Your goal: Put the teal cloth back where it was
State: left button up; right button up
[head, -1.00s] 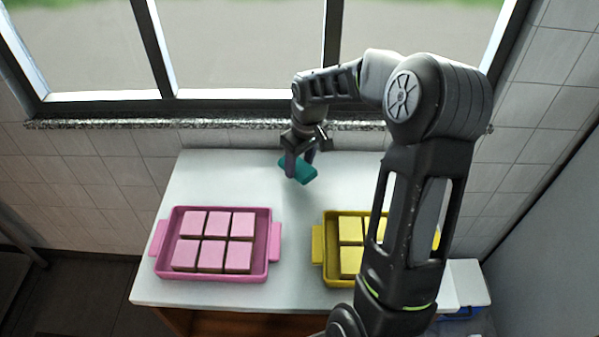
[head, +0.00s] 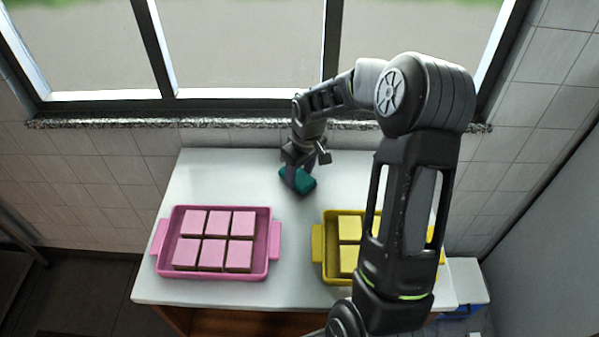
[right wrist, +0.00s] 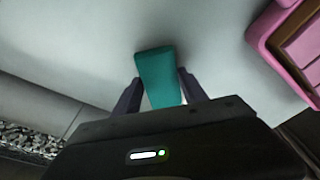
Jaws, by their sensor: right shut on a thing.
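The teal cloth (head: 298,181) is a small folded block at the back middle of the white table. My right gripper (head: 301,180) comes down on it from above and is shut on it. In the right wrist view the cloth (right wrist: 157,76) sits between the two dark fingers (right wrist: 160,95). I cannot tell whether the cloth touches the table or hangs just above it. My left gripper is not in view.
A pink tray (head: 212,277) with several pink-topped squares stands at the front left of the table (head: 160,293). A yellow tray (head: 318,258) with yellow-topped squares stands at the right, partly hidden by my right arm. A window sill runs behind.

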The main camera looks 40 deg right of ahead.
aim_at(304, 180)
jog(key=o, duration=1.3)
jog(key=shift+f, duration=0.1)
jog(key=shift+r, duration=0.55)
jog(key=r, duration=0.3)
jog(key=s+r, duration=0.1)
jog(key=r, duration=0.3)
jog(key=r+b, duration=0.1)
jog(key=r, duration=0.3)
jog(key=shift+s, duration=0.35)
